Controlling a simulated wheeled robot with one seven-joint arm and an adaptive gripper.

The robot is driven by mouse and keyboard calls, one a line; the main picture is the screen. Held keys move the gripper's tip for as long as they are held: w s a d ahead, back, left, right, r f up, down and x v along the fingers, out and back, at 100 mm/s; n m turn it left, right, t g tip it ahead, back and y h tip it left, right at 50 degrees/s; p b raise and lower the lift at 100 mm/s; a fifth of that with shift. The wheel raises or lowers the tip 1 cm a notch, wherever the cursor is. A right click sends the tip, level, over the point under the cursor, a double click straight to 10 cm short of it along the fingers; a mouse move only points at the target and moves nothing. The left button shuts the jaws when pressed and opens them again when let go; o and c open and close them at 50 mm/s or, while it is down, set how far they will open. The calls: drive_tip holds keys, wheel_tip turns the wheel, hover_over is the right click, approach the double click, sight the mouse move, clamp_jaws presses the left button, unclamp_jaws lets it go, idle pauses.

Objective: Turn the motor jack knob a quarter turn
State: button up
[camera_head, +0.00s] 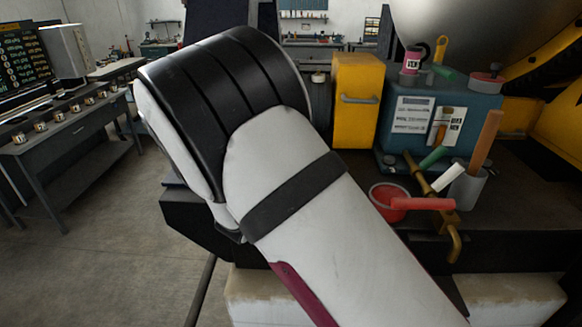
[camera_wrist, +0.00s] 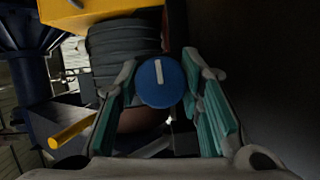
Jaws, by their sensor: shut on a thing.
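The motor jack knob (camera_wrist: 153,91) is a round blue disc with a white pointer line in the wrist view. Its line stands nearly upright in the picture, with a very slight tilt. My gripper (camera_wrist: 160,68) has its two teal-padded fingers on the left and right sides of the knob, shut on it. In the head view my white and black arm covers the middle, and neither the knob nor my gripper shows there.
A yellow cylinder (camera_wrist: 72,129) shows in the wrist view.

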drive_tip(key=shift+a, duration=0.1)
idle(0.5)
drive_tip(key=o, duration=1.2)
drive_tip(key=shift+c, duration=0.2)
